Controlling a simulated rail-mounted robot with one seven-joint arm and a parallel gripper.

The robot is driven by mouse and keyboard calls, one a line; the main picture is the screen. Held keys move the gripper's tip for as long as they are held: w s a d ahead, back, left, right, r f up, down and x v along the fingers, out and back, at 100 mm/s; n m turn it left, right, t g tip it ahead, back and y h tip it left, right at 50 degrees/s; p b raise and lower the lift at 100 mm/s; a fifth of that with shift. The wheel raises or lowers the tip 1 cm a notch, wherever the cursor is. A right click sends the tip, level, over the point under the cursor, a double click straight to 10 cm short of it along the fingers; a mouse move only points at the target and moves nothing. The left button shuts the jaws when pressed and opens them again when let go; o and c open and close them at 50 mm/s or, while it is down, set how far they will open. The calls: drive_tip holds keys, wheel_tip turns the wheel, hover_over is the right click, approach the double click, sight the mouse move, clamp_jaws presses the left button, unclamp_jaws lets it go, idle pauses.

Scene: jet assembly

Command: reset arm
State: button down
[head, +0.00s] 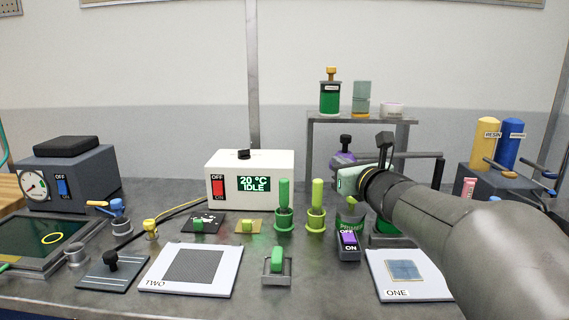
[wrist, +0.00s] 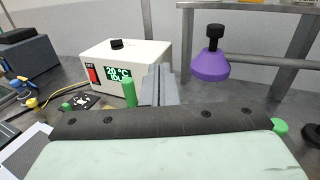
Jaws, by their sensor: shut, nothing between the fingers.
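My arm reaches in from the right in the head view. My gripper, with its pale green housing, is above the back of the bench, right of the white box (head: 250,178) with the "20 °C IDLE" display. In the wrist view the grey fingers of my gripper (wrist: 158,84) are together with nothing between them, and the same box (wrist: 122,62) is behind them to the left. A purple bell-shaped piece with a black knob (wrist: 210,66) is to the right of the fingers and apart from them. The fingertips are hard to make out in the head view.
A metal shelf (head: 356,118) with jars stands behind my gripper. Yellow and blue cylinders (head: 510,143) stand at right.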

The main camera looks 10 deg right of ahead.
drive_tip(key=s+a+f+n+g+y+p, duration=0.2)
drive_tip(key=s+a+f+n+g+p, duration=0.25)
drive_tip(key=s+a+n, duration=0.35)
drive_tip(key=s+a+f+n+g+y+p, duration=0.2)
drive_tip(key=s+a+f+n+g+p, duration=0.3)
drive_tip(key=n, duration=0.5)
drive_tip(key=s+d+f+n+g+h+p, duration=0.2)
drive_tip(key=s+n+g+h, duration=0.1)
drive_tip(key=s+n, duration=0.5)
drive_tip(key=s+d+f+n+g+h+p, duration=0.2)
drive_tip(key=s+f+n+g+h+p, duration=0.1)
drive_tip(key=s+n, duration=0.5)
drive_tip(key=shift+s+d+f+g+h+p, duration=0.2)
drive_tip(key=shift+s+d+g+h+p, duration=0.15)
drive_tip(key=shift+s+g, duration=0.5)
drive_tip(key=shift+w+a, duration=0.1)
